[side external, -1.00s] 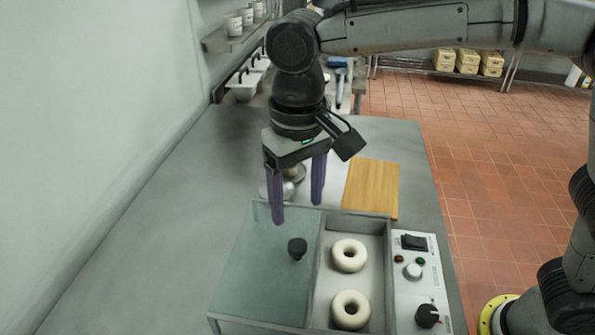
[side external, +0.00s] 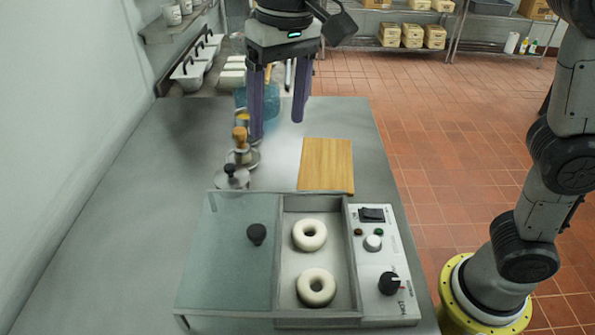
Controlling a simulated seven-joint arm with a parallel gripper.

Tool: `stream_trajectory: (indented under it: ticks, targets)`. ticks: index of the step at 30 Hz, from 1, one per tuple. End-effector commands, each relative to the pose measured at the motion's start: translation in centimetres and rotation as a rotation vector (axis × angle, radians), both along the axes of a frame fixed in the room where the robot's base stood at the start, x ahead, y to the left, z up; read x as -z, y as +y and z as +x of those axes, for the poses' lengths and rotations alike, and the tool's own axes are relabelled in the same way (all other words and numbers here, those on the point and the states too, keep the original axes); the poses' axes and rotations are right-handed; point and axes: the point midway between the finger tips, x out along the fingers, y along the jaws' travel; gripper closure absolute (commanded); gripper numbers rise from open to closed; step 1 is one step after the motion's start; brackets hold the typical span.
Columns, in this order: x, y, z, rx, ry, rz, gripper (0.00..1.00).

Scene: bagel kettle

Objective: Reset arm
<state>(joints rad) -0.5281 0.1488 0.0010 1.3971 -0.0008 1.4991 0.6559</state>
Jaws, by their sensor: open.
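My gripper (side external: 279,128) is open and empty, its two purple fingers pointing down. It hangs above the table, beyond the kettle and left of the wooden board in the picture. The kettle (side external: 285,318) is a grey box at the front of the table. Its left side is under a greenish glass lid (side external: 226,275) with a black knob (side external: 257,233). Its right side is uncovered and holds two pale bagels, a far one (side external: 309,235) and a near one (side external: 316,287). The control panel (side external: 383,262) has a switch and dials.
A wooden board (side external: 326,165) lies behind the kettle. Small metal lidded items (side external: 232,177) stand beneath and in front of the gripper. A blue container (side external: 262,102) sits behind the fingers. A wall shelf with cups (side external: 172,14) is at the left. The table's left side is clear.

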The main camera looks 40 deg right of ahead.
Motion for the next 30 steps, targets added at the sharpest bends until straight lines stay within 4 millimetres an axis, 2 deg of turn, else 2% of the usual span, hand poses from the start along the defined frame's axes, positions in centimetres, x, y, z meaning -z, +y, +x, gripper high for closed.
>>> stream_trajectory:
  ticks: [1, 3, 7, 11, 15, 18, 21, 25, 30]
  targets:
    - [-1.2, -2.8, -1.0, 0.051, -0.026, 0.014, 0.29]
    - [-2.0, -6.0, -2.4, 0.099, -0.059, 0.028, 0.29]
    - [-2.1, -11.0, -5.7, 0.15, -0.128, 0.043, 0.29]
    - [-0.9, -15.0, -9.5, 0.173, -0.203, 0.043, 0.29]
    - [2.1, -18.0, -13.6, 0.161, -0.287, 0.023, 0.29]
    - [5.0, -19.3, -16.1, 0.127, -0.34, -0.003, 0.29]
    - [7.8, -19.9, -17.7, 0.068, -0.372, -0.031, 0.29]
    - [10.7, -19.9, -18.4, -0.036, -0.377, -0.061, 0.29]
    - [10.6, -19.9, -17.6, -0.111, -0.414, -0.084, 0.29]
